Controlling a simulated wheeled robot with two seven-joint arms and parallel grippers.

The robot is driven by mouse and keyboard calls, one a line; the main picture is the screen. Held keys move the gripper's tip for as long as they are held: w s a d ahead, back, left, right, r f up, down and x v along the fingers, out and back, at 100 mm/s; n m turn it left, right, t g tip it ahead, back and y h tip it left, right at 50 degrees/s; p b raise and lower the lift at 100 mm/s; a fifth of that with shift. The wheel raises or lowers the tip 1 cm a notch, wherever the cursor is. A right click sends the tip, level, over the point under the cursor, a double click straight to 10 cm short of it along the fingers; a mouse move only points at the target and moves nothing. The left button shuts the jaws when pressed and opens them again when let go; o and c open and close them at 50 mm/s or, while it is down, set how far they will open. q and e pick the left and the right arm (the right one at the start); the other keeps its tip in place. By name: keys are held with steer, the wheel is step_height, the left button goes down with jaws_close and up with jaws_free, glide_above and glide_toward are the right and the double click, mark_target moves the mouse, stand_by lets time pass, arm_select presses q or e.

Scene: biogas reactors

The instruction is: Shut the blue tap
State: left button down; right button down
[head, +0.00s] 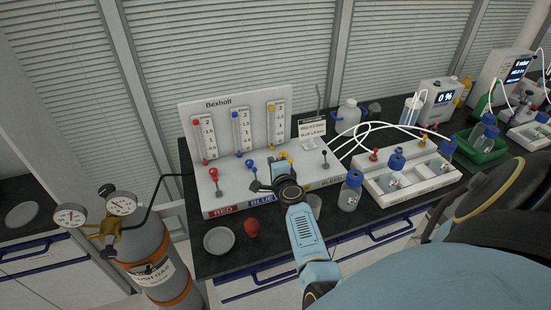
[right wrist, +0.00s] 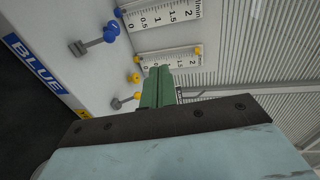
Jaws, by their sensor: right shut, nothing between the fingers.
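The blue tap is on the white sloped front of the gas panel; its blue knob (head: 250,163) carries a grey lever that points down towards the BLUE label. In the right wrist view the blue tap (right wrist: 110,33) and its lever are at the upper left, apart from the fingers. My right gripper (head: 268,184) is in front of the panel, just right of the blue tap's lever. Its green fingers (right wrist: 158,88) are shut and empty, close to the yellow tap (right wrist: 137,95). In the head view the gripper hides the yellow tap's lever. My left gripper is out of view.
The red tap (head: 215,173) is left of the blue one; the bleed lever (head: 325,157) is to the right. A red bulb (head: 251,228) and a dish (head: 219,240) lie in front. A bottle (head: 350,192) and a white bottle rack (head: 405,185) stand right of my arm.

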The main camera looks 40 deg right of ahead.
steer(key=shift+s+a+r, duration=0.25)
steer(key=shift+s+r, duration=0.25)
steer(key=shift+r, duration=0.15)
steer(key=shift+s+a+r, duration=0.2)
steer(key=shift+s+r, duration=0.25)
steer(key=shift+r, duration=0.25)
steer(key=shift+s+a+r, duration=0.25)
steer(key=shift+s+r, duration=0.25)
steer(key=shift+r, duration=0.15)
